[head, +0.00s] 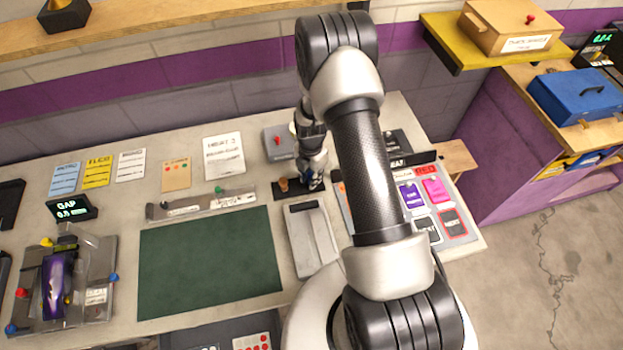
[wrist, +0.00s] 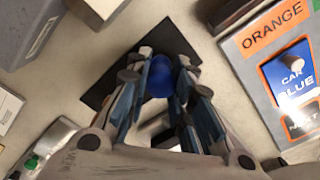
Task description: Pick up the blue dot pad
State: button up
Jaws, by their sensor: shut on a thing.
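The blue dot pad (wrist: 160,82) is a small, rounded, deep-blue piece between my fingertips in the wrist view. My gripper (wrist: 166,72) is shut on it, with a finger on either side. In the wrist view they are over a dark rectangular mat or holder (wrist: 98,98), and I cannot tell whether the pad still touches it. In the head view my gripper (head: 311,180) is low over the bench, beside the dark holder (head: 283,195). The pad cannot be clearly told from the fingers there.
A small brown or orange piece (head: 283,184) stands on the holder. A grey tray (head: 301,250) lies in front and a grey box with a red knob (head: 278,143) behind. To the right is a board of coloured cards (head: 455,222). The green mat (head: 208,265) is clear.

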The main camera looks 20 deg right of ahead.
grip_shut()
